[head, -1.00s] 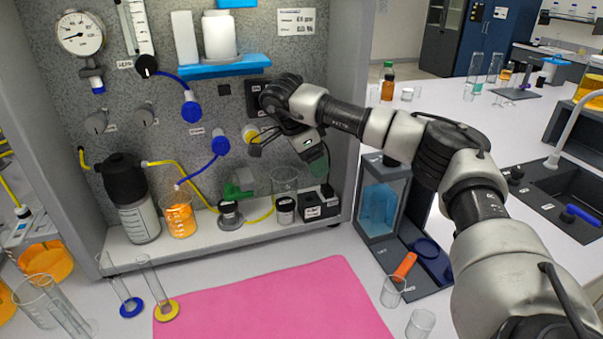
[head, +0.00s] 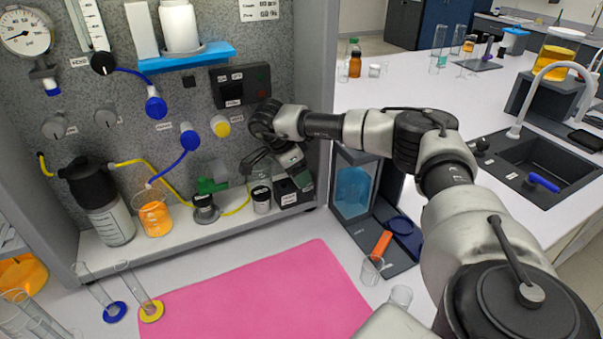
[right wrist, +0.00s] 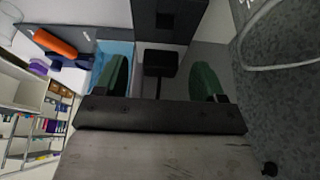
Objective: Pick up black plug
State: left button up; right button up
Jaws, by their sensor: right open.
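The black plug (right wrist: 160,62) shows in the right wrist view as a small dark block with a thin stem or cord. It lies between the two green fingers of my right gripper (right wrist: 162,80), with a gap on each side. In the head view my right gripper (head: 302,181) is low at the right end of the rig shelf, pointing down at a black holder box (head: 288,197). Its fingers are open. The arm and fingers largely hide the plug in the head view. My left gripper is not in view.
The rig's grey side wall (head: 314,100) is close on the right. A black switch box (head: 240,86) is above. The pink mat (head: 255,295) is bare.

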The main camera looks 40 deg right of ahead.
jog(key=shift+d+f, duration=0.2)
jog(key=shift+f, duration=0.35)
jog(key=c, duration=1)
jog(key=shift+r, duration=0.15)
jog(key=shift+r+b, duration=0.35)
jog(key=shift+r, duration=0.25)
jog(key=shift+s+a+r+b, duration=0.15)
jog(key=shift+r+b, duration=0.3)
jog(key=shift+r, duration=0.55)
jog(key=s+a+b, duration=0.1)
jog(key=s+a, duration=0.3)
jog(key=a, duration=0.4)
jog(key=s+a+b, duration=0.2)
jog(key=s+a, duration=0.2)
jog(key=a, duration=0.3)
jog(key=shift+a, duration=0.4)
